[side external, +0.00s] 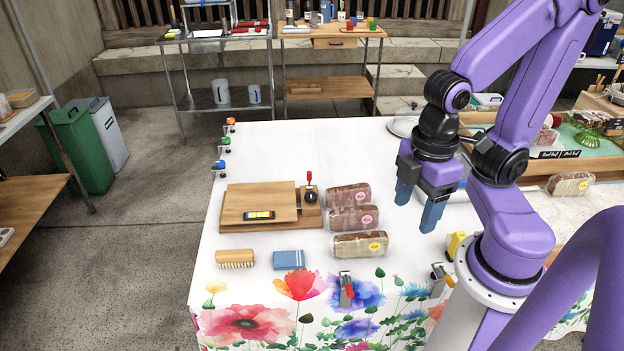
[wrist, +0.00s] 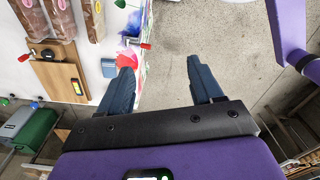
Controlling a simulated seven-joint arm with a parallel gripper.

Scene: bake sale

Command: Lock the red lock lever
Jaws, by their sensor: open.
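A wooden board device (side external: 240,205) lies on the white cloth. An upright red-tipped lever (side external: 309,177) stands on a black round base at its right end; in the wrist view this red tip (wrist: 22,57) shows at the left. A second red handle sits on a metal clamp (side external: 348,291) at the table's front edge, also in the wrist view (wrist: 144,46). I cannot tell from the pictures which one is the lock lever. My gripper (side external: 418,205) is open and empty, above the table right of the loaves, apart from both red handles. Its fingers (wrist: 160,72) are spread.
Several wrapped loaves (side external: 355,218) lie right of the board. A brush (side external: 235,258) and a blue packet (side external: 289,260) lie in front. Clamps with orange, green and blue (side external: 218,166) tips line the left edge. A yellow-tipped clamp (side external: 440,274) is near my base.

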